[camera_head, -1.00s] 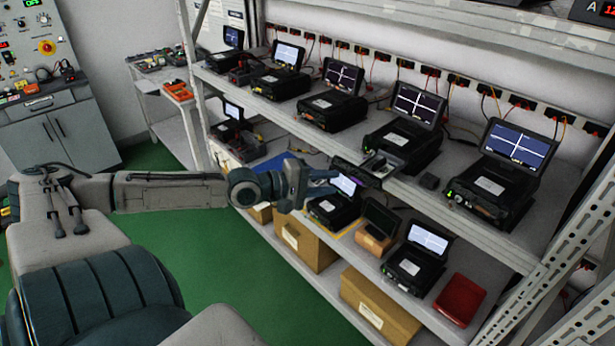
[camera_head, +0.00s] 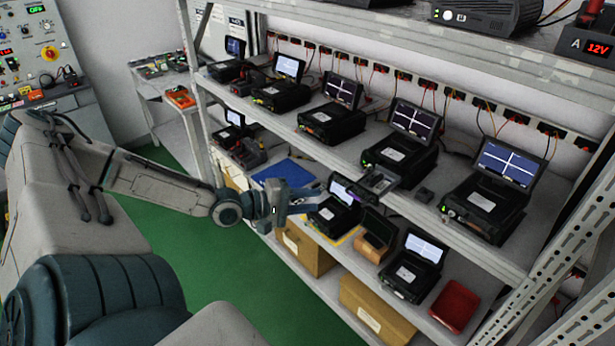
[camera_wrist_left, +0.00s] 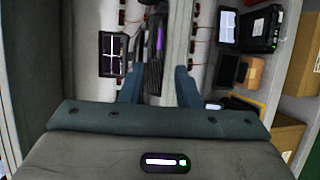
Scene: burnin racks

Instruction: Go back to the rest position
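My left gripper (camera_head: 308,200) reaches in from the left, in front of the rack near the gap between its middle and lower shelves. It also shows in the left wrist view (camera_wrist_left: 158,88), where its two fingers stand apart with nothing clearly held. A dark device with a purple-lit screen (camera_wrist_left: 158,42) shows beyond the gap between the fingers. In the head view, a lower-shelf device with a lit screen (camera_head: 338,210) is just right of the fingertips. My right gripper is in neither view.
The middle shelf (camera_head: 425,205) carries a row of black devices with screens. A side table (camera_head: 150,75) stands behind. Green floor (camera_head: 205,265) is free in front.

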